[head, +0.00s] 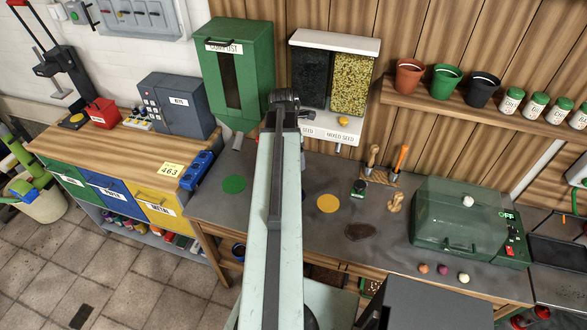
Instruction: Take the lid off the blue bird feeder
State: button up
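My arm runs up the middle of the head view, and its dark end with my gripper (284,102) is in front of the seed dispenser. The fingers are too small and dark to tell open from shut, and nothing is clearly held. I cannot make out a blue bird feeder or its lid for certain. A small sliver of blue (303,195) shows on the grey bench right beside my arm, mostly hidden by it.
The grey bench (290,235) carries a green disc (234,184), a yellow disc (328,203) and a green clear-lidded box (460,220). The seed dispenser (334,43) and green compost bin (237,65) are on the wall. A shelf (480,115) holds pots and jars.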

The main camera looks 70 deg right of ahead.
notch_tip(320, 180, down, 2)
jog(key=shift+s+d+f+b, duration=0.1)
jog(key=shift+s+f+b, duration=0.05)
jog(key=shift+b, duration=0.35)
jog(key=c, duration=1.4)
jog(key=shift+r+p, duration=0.25)
jog(key=shift+p, duration=0.05)
